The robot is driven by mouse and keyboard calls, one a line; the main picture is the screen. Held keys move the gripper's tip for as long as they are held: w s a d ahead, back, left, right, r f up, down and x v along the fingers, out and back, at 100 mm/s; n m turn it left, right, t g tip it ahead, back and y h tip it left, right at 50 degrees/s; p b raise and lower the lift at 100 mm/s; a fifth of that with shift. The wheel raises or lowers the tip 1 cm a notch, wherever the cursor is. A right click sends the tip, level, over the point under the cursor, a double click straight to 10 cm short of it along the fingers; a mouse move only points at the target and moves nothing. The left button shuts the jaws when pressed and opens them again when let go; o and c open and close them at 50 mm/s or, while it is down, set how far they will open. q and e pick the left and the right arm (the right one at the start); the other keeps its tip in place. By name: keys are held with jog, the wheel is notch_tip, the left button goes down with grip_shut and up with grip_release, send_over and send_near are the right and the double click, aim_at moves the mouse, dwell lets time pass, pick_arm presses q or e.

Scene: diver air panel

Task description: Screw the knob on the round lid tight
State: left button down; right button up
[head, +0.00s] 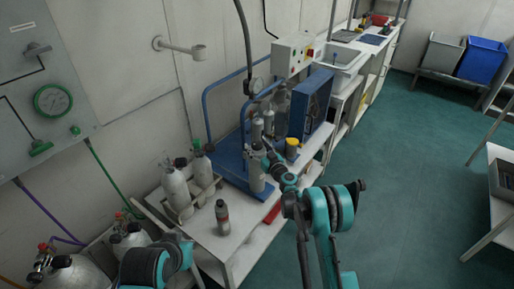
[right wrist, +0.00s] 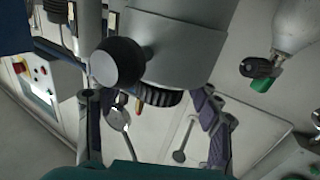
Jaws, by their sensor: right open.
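A grey cylinder (head: 257,178) stands upright at the edge of the blue stand in the head view. It fills the top of the right wrist view (right wrist: 180,45), where it looks upside down. A black ball (right wrist: 118,62) juts from its side. A dark ridged knob (right wrist: 158,96) shows at its end, partly hidden by the cylinder. My right gripper (head: 268,160) is at the top of the cylinder. In the right wrist view its open fingers (right wrist: 153,112) lie on either side of the ridged knob, with gaps; contact is not visible. My left arm shows low in the head view, its gripper out of sight.
A blue box (head: 310,105) and a yellow-topped item (head: 292,146) stand close behind my right gripper. Gas bottles (head: 177,188) and a small grey bottle (head: 222,217) stand to the left on the white table (head: 205,245).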

jog(key=shift+c, duration=0.3)
jog(key=c, duration=1.1)
jog(key=shift+a+m+t+h, duration=0.1)
jog(key=shift+m+t+h, duration=0.2)
jog(key=shift+h, duration=0.1)
jog(key=m+h, duration=0.2)
jog(key=h, duration=0.1)
jog(key=m+t+h, duration=0.1)
jog(key=m+h, duration=0.1)
jog(key=h, duration=0.1)
jog(key=shift+a+t+h, duration=0.1)
jog(key=shift+t+h, duration=0.2)
jog(key=m+h, duration=0.3)
jog(key=h, duration=0.1)
jog(key=m+g+h, duration=0.1)
jog(key=m+h, duration=0.1)
jog(key=h, duration=0.2)
jog(key=shift+m+g, duration=0.3)
jog(key=shift+m, duration=0.1)
jog(key=shift+d+h, duration=0.2)
jog(key=shift+h, duration=0.2)
